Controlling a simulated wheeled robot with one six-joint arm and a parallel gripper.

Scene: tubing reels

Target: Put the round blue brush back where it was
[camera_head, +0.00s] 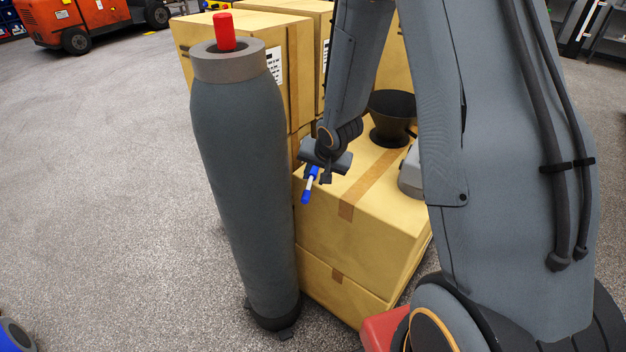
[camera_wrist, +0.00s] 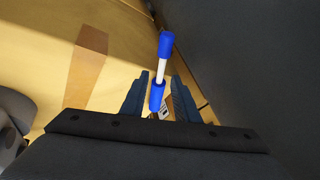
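The blue brush (camera_head: 306,192) looks like a slim rod with a white middle and blue ends. My gripper (camera_head: 311,175) appears shut on one blue end, with the rod pointing out from the fingertips. In the wrist view the brush (camera_wrist: 162,70) stands between the two dark fingers (camera_wrist: 159,100), its far end beyond them. Narrow gaps seem to show beside it, so finger contact is hard to see. In the head view the brush overlaps the left edge of the front cardboard box (camera_head: 385,215); its exact distance from the box is unclear.
A black cone-shaped cup (camera_head: 392,108) and a grey object (camera_head: 411,172) sit on the box. A tall dark grey post (camera_head: 243,170) with a red cylinder (camera_head: 225,30) on top stands left of my gripper. More boxes (camera_head: 240,30) are stacked behind. Open floor lies left.

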